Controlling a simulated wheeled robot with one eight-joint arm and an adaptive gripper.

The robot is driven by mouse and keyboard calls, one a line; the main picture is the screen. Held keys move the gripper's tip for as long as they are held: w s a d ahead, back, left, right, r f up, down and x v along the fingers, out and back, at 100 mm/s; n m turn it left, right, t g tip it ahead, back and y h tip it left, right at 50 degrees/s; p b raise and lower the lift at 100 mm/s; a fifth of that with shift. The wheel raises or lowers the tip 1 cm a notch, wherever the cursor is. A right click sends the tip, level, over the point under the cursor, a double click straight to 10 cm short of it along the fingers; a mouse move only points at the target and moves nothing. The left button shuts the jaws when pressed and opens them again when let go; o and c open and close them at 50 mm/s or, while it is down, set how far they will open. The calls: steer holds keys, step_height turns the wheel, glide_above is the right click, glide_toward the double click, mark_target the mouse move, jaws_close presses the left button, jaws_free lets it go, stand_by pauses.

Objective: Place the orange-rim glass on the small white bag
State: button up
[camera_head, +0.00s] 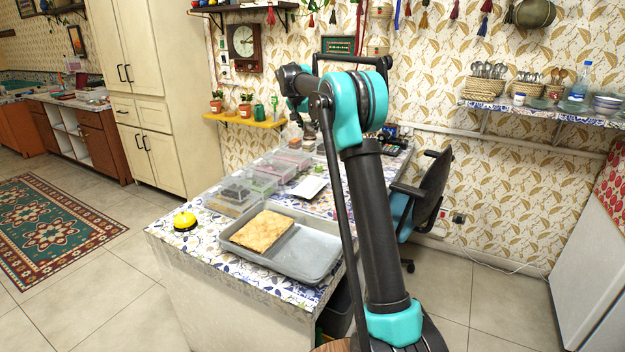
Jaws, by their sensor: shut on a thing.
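My arm rises through the middle of the view and bends over the table toward the back wall. My gripper (309,131) is small and far off at the arm's end, above the far part of the table. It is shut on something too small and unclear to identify. I cannot make out an orange rim or a glass for certain. A flat white item (307,187) lies on the table to the left of my arm; I cannot tell whether it is the small white bag. My arm hides part of the table behind it.
The patterned table (211,226) holds a grey tray (313,252) with flat bread (262,231), a yellow item (185,221) and several clear boxes (265,183). A dark chair (432,187) stands right of the table. A wall shelf (540,112) with dishes is at the right.

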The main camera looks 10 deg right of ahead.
step_height(320, 180, down, 20)
steer(key=shift+r, duration=0.1)
stand_by(0.5)
steer(key=o, duration=1.2)
steer(key=v, duration=1.2)
steer(key=s+d+f+n+y, duration=0.1)
steer(key=s+f, duration=0.4)
steer(key=s, duration=1.2)
steer(key=s+d+f+n+y, duration=0.1)
steer(key=s+d+f+n, duration=0.2)
steer(key=s, duration=1.4)
steer(key=s+d+f+n+g+y, duration=0.1)
steer(key=s+d+f+n, duration=0.2)
steer(key=s, duration=1.4)
steer(key=shift+s+d+f+y, duration=0.1)
steer(key=shift+d+f+y, duration=0.05)
steer(key=shift+f, duration=0.6)
steer(key=shift+s+d+f+y, duration=0.1)
steer(key=shift+d+f, duration=0.05)
steer(key=shift+f, duration=0.6)
steer(key=shift+s+d+f+y, duration=0.1)
steer(key=shift+d+f+y, duration=0.1)
steer(key=shift+f, duration=0.55)
